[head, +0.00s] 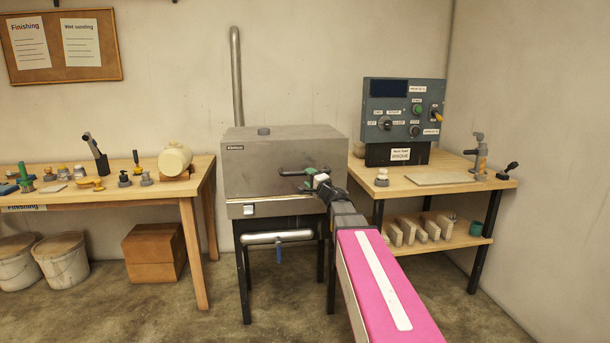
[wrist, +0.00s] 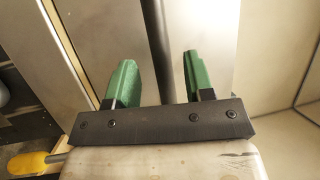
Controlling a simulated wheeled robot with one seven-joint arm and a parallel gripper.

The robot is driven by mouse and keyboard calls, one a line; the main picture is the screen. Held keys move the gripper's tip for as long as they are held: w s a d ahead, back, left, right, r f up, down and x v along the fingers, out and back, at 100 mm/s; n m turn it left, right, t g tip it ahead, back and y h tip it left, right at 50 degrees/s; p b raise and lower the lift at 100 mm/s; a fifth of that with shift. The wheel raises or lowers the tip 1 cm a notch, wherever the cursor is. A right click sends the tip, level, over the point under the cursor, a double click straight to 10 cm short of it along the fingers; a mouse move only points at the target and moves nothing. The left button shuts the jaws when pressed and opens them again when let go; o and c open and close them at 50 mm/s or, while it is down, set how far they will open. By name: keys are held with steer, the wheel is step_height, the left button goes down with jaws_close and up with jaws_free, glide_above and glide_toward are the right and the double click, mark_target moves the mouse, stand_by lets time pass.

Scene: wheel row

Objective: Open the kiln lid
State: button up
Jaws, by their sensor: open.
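The kiln (head: 262,181) is a grey steel box on dark legs in the middle of the head view. Its lid (head: 290,133) looks shut, with a small round cap on top. My gripper (head: 306,179) is at the right part of the kiln's front, and my forearm hides the kiln's lower right corner. In the wrist view, the green fingers of my gripper (wrist: 158,75) are apart. A dark bar (wrist: 157,35), which looks like a handle, runs between them in front of a pale metal face. I cannot tell whether the fingers touch it.
A wooden bench (head: 110,193) with small tools and a pale jar stands left. A second bench (head: 450,186) stands right, carrying a control panel (head: 404,108). A vertical pipe (head: 236,80) rises behind the kiln. Floor between the left bench and kiln is clear.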

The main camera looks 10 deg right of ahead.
mark_target(304, 173)
steer(key=x, duration=0.4)
steer(key=shift+w+a, duration=0.15)
steer(key=shift+w, duration=0.05)
